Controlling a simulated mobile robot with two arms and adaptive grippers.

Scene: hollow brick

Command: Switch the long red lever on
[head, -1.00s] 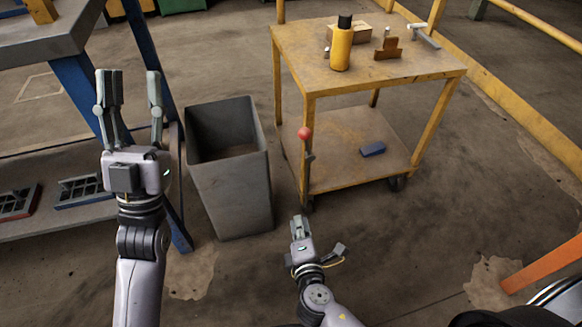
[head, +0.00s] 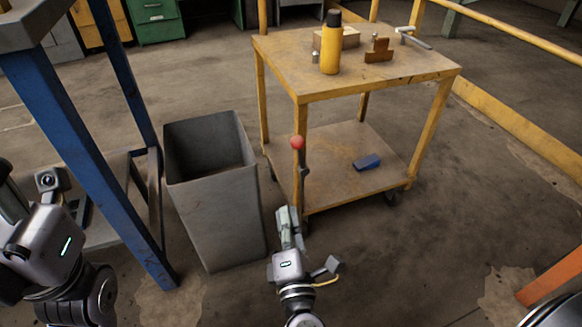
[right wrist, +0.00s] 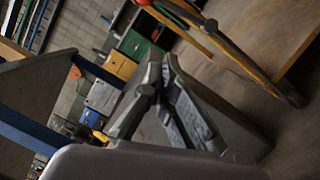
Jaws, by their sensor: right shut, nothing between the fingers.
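The long lever has a red ball knob (head: 298,142) on top of a thin dark shaft (head: 304,178). It stands upright, close beside the near leg of the yellow cart. A red knob (right wrist: 145,2) also shows at the top edge of the right wrist view, with a dark rod near it. My right gripper (head: 289,214) is shut and empty, below the knob and slightly to its left in the head view. Its closed fingers (right wrist: 164,62) show in the right wrist view, apart from the lever. My left gripper is cut by the left edge, its fingers mostly hidden.
The yellow cart (head: 370,80) carries a yellow bottle (head: 330,48), a box and small parts on top. A blue block (head: 367,162) lies on its lower shelf. A grey bin (head: 215,215) stands just left of my right gripper. A blue-legged table (head: 95,150) is at left.

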